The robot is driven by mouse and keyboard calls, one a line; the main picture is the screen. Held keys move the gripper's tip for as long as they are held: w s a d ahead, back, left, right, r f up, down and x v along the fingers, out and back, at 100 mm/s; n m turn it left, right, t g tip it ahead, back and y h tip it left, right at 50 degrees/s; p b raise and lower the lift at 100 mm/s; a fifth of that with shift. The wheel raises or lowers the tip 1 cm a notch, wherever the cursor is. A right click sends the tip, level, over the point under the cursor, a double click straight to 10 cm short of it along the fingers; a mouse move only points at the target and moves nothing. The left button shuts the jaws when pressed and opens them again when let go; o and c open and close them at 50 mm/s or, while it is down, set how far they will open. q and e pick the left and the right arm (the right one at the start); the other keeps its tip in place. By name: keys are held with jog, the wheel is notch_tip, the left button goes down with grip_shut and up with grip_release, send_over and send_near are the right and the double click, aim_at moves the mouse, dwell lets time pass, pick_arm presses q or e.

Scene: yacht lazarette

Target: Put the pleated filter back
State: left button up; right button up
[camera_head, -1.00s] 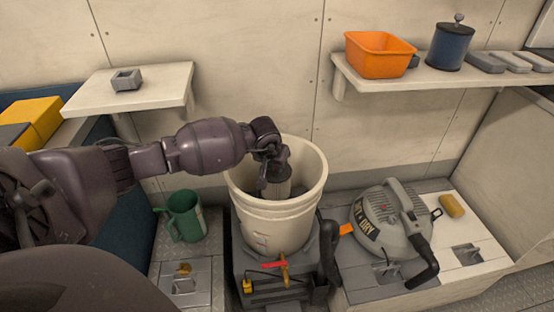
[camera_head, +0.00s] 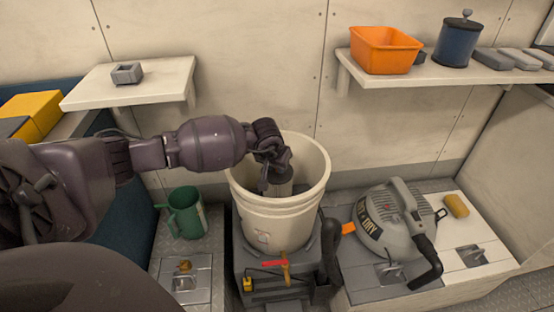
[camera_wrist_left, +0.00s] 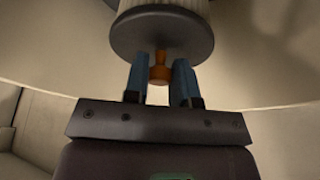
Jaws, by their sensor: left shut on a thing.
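The pleated filter (camera_head: 281,188) is a pale ribbed cylinder inside the mouth of the white bucket (camera_head: 280,206). My left gripper (camera_head: 270,180) reaches into the bucket and holds the filter. In the left wrist view the filter's pleated side (camera_wrist_left: 165,5) shows above a round dark grey end cap (camera_wrist_left: 162,35). An orange knob (camera_wrist_left: 159,70) on that cap sits between the two blue fingers of my left gripper (camera_wrist_left: 160,82). The filter's far end and the bucket's inside bottom are hidden. My right gripper is not in view.
A grey wet-and-dry vacuum head (camera_head: 395,222) rests on the lockers to the right, beside a yellow sponge (camera_head: 456,205). A green jug (camera_head: 186,213) stands left of the bucket. An orange bin (camera_head: 385,50) and blue canister (camera_head: 458,42) are on the right shelf.

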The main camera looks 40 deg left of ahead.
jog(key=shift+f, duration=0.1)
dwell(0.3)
pick_arm(q)
jog(key=shift+f, duration=0.2)
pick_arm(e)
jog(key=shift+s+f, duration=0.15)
pick_arm(q)
jog(key=shift+f, duration=0.15)
